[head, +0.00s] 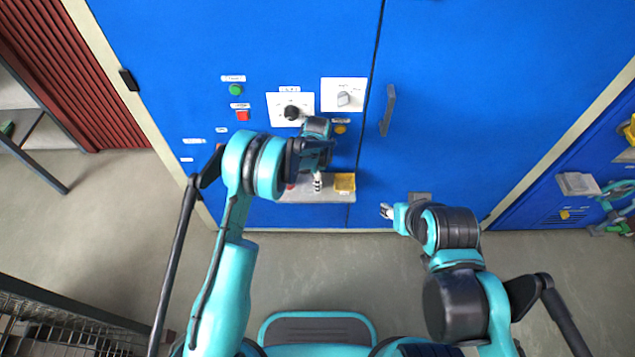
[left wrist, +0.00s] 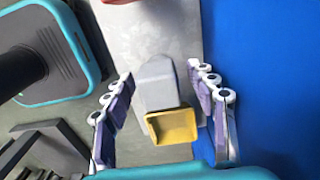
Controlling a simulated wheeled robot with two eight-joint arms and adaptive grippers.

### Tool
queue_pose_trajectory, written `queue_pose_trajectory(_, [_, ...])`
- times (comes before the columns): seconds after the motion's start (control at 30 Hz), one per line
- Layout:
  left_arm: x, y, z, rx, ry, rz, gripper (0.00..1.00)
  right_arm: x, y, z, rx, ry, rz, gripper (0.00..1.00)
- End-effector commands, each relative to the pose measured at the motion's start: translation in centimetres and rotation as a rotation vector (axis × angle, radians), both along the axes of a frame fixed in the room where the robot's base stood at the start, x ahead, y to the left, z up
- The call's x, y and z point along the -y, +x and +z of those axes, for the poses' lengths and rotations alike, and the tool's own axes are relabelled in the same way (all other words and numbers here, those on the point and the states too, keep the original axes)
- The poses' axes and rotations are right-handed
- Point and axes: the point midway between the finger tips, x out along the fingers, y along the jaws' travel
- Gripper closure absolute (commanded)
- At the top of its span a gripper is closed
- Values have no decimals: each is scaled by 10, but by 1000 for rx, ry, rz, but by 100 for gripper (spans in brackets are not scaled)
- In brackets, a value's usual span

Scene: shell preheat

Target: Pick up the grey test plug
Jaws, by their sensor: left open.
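The grey test plug looks to be the tapered grey block (left wrist: 157,84) in the left wrist view, on a grey shelf (left wrist: 185,30). A yellow hollow square piece (left wrist: 172,126) adjoins its near end; I cannot tell whether they are joined. My left gripper (left wrist: 165,98) is open, with its fingers on either side of the block and no clear contact. In the head view my left gripper (head: 317,181) is over the shelf (head: 325,197), left of the yellow piece (head: 344,183), and the grey block is not distinguishable. My right gripper (head: 386,211) is right of the shelf; its opening is unclear.
The blue cabinet front (head: 460,110) rises behind the shelf, with knobs, buttons and a grey door handle (head: 388,110). A red item (head: 290,186) is at the shelf's left part. Open floor (head: 330,262) lies in front of the cabinet.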

Motion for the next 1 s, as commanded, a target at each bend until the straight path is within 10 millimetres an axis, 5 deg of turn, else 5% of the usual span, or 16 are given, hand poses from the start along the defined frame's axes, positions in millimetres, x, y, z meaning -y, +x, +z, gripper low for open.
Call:
queue_pose_trajectory(0.13, [0, 0, 2, 0, 0, 0, 48, 0, 0, 1, 0, 0, 0, 60])
queue_pose_trajectory(0.33, [0, 0, 2, 0, 0, 0, 98, 0, 0, 1, 0, 0, 0, 60])
queue_pose_trajectory(0.77, [0, 0, 6, 0, 0, 0, 98, 0, 0, 3, 0, 0, 0, 60])
queue_pose_trajectory(1.0, [0, 0, 36, 0, 0, 0, 98, 0, 0, 19, 0, 0, 0, 60])
